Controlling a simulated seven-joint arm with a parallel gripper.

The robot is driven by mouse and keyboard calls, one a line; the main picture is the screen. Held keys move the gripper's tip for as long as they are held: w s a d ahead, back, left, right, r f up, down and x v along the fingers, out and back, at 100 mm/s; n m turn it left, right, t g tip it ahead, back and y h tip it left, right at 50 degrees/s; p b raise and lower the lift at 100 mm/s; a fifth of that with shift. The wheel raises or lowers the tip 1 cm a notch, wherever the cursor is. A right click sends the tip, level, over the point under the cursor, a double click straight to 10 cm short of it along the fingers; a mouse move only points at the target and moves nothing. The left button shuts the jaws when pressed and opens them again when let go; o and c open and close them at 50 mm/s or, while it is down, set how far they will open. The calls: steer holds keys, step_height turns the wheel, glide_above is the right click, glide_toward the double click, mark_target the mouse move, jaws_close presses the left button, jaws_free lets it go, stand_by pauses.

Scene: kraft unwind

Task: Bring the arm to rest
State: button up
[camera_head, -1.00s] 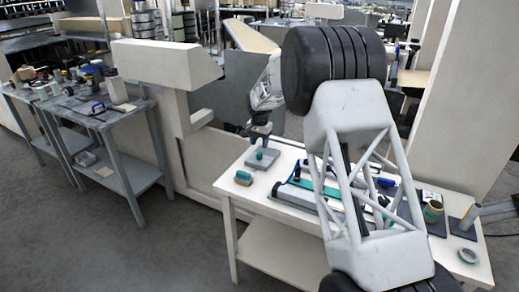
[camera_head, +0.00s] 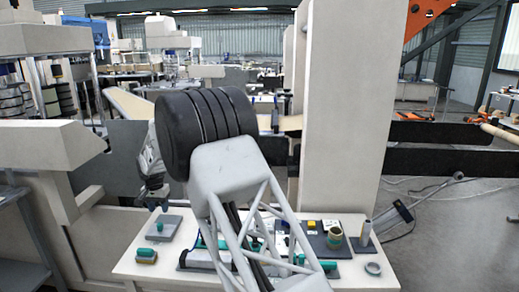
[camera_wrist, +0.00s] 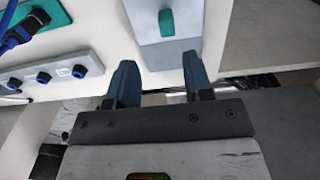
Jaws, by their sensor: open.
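My gripper (camera_wrist: 154,85) is open in the wrist view, its two dark blue fingers apart with nothing between them. Ahead of the fingers is a grey block (camera_wrist: 163,52) with a teal handle (camera_wrist: 166,22) on the white table. In the head view my arm rises over the table (camera_head: 135,268) and bends at a black ribbed joint. My gripper (camera_head: 153,201) shows small at the left end of the arm, above the grey plate (camera_head: 165,229) with the teal handle.
A teal and yellow piece (camera_head: 147,256) lies at the table's left. A tape roll (camera_head: 373,269) and a cup-like roll (camera_head: 335,236) lie at the right. A beige column (camera_head: 345,110) stands behind the table. A grey bar with blue knobs (camera_wrist: 50,75) lies left of my gripper.

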steer(key=s+d+r, duration=0.3)
steer(key=d+r, duration=0.4)
steer(key=d, duration=0.3)
steer(key=s+d+r+t, duration=0.1)
steer(key=s+d+r, duration=0.2)
steer(key=d+r, duration=0.55)
steer(key=s+d+r, duration=0.3)
steer(key=d+r, duration=0.1)
steer(key=d, duration=0.9)
steer(key=s+d+r, duration=0.3)
steer(key=s+d, duration=0.5)
steer(key=d, duration=0.1)
steer(key=s+d+r, duration=0.3)
steer(key=s+d, duration=0.4)
steer(key=d, duration=0.1)
steer(key=s+d+f, duration=0.2)
steer(key=s+d, duration=0.3)
steer(key=s, duration=0.4)
steer(key=s+d+f+t, duration=0.1)
steer(key=s+d+f, duration=0.1)
steer(key=s+d, duration=0.3)
steer(key=s+d+f, duration=0.2)
steer(key=s+d, duration=0.3)
steer(key=s, duration=0.9)
steer(key=shift+d+t, duration=0.25)
steer(key=shift+t, duration=0.05)
